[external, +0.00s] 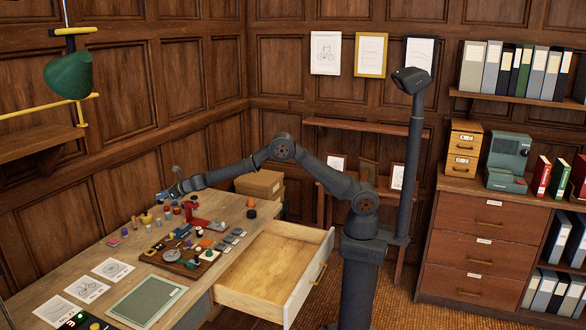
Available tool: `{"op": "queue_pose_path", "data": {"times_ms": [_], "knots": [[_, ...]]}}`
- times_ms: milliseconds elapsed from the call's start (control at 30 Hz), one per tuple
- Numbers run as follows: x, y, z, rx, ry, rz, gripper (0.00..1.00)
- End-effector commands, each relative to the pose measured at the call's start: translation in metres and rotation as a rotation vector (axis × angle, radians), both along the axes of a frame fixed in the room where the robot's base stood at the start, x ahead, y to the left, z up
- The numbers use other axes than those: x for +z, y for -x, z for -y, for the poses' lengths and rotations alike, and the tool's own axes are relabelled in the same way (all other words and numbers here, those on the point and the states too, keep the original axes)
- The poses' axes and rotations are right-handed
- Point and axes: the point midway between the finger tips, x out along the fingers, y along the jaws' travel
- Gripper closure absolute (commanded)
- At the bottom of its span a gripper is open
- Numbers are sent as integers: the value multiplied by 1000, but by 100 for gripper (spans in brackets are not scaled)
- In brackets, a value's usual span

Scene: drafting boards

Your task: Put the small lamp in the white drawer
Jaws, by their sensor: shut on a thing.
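My gripper (168,192) is at the far side of the desk, above the back edge of the crowded area. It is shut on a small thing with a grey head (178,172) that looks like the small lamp. The fingers and most of that thing are too small to make out. The white drawer (311,282) is pulled open at the right side of the desk. Its pale wooden inside looks empty, and it is to the right of and nearer than my gripper.
The desk (60,262) holds several small parts around a dark wooden board (168,258), a red tool (196,213), paper cards (86,290) and a green mat (146,302). A green hanging lamp (68,76) is at upper left. Cardboard boxes (259,184) stand behind the desk.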

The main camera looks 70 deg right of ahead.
Motion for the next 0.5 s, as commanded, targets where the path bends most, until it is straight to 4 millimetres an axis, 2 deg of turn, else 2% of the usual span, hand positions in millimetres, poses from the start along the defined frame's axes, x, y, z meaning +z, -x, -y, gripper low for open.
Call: {"op": "queue_pose_path", "data": {"times_ms": [233,500], "knots": [[-33,0,0,0,3,-1,100],[-49,0,0,0,-1,0,100]]}}
